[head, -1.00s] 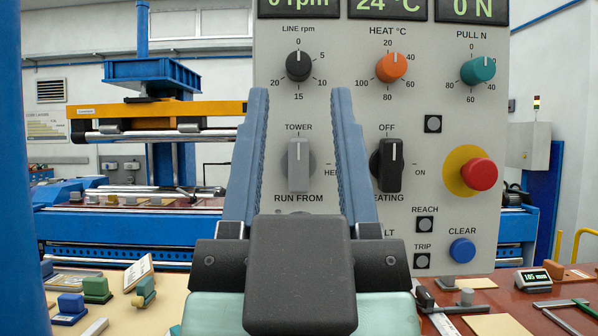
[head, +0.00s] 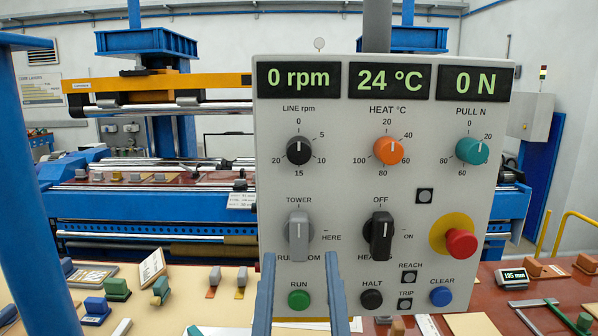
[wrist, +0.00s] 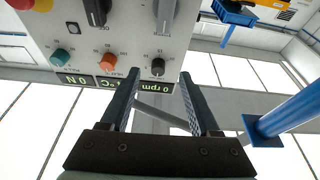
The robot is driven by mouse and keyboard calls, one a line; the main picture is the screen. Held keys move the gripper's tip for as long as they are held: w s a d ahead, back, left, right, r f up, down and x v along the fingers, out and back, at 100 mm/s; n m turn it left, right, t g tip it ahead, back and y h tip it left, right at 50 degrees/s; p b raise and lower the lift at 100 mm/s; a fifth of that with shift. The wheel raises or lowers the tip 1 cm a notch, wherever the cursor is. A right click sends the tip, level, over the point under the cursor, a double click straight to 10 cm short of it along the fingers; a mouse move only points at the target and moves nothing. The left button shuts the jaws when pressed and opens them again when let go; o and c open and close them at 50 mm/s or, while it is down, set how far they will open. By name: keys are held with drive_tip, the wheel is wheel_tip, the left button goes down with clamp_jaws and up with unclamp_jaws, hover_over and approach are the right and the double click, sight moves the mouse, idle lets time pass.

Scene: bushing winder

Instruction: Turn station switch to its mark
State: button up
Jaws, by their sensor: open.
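The grey station switch (head: 298,238), labelled RUN FROM, is on the control panel. Its handle stands upright with its white line toward TOWER; the HERE mark is to its right. In the head view my gripper (head: 300,256) is open and empty, its two blue fingers pointing up over the switch's lower label, one to each side of the switch's line. The gap between fingertips and switch is hard to judge. In the upside-down wrist view the grey switch (wrist: 166,14) is at the top, beyond the open fingers (wrist: 160,75).
The black heating switch (head: 381,238) stands close right of the grey one, at OFF. The green RUN button (head: 299,299) is just below, between the fingers. A red stop button (head: 461,243) is at the right. Dials and displays fill the panel's upper part.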

sight(299, 234)
drive_tip(key=w+g+p, duration=0.1)
drive_tip(key=w+p, duration=0.1)
drive_tip(key=w, duration=0.1)
drive_tip(key=w+f+g+p, duration=0.1)
drive_tip(key=w+p, duration=0.1)
drive_tip(key=w, duration=0.1)
drive_tip(key=w+g+p, duration=0.1)
drive_tip(key=w, duration=0.3)
drive_tip(key=shift+w+f+g+p, duration=0.1)
drive_tip(key=shift+f+g+p, duration=0.1)
drive_tip(key=shift+g+p, duration=0.15)
drive_tip(key=shift+w+f, duration=0.1)
drive_tip(key=shift+w, duration=0.55)
clamp_jaws()
idle(0.4)
